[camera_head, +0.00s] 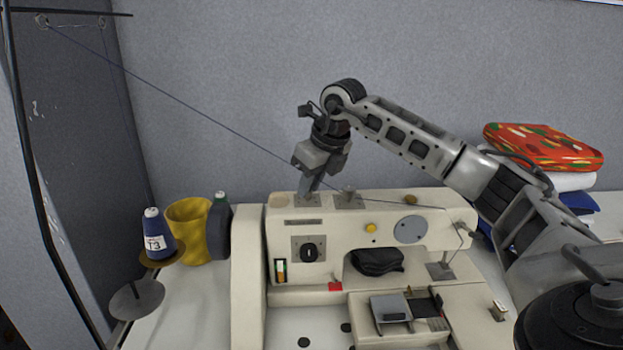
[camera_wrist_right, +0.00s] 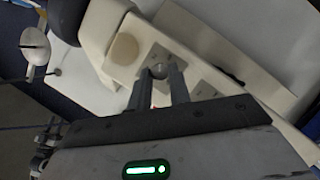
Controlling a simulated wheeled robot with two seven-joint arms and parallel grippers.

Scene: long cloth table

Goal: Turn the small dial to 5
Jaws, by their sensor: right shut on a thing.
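A cream sewing machine (camera_head: 340,222) stands on the table. My right gripper (camera_head: 308,192) points down at the top left of the machine, over a metal plate. In the right wrist view its fingers (camera_wrist_right: 158,80) are closed around a small round metal knob (camera_wrist_right: 159,71) on that plate, which looks like the small dial. Its number marks cannot be read, and in the head view the fingers hide it. A larger black dial (camera_head: 308,252) sits on a plate on the machine's front. My left gripper is out of view.
A second metal plate with a post (camera_head: 349,199) stands just right of the gripper. A blue thread cone (camera_head: 156,236), a yellow cup (camera_head: 188,230) and a dark bottle (camera_head: 219,225) stand at left. Folded fabrics (camera_head: 543,148) are stacked at right. A thread crosses behind the arm.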

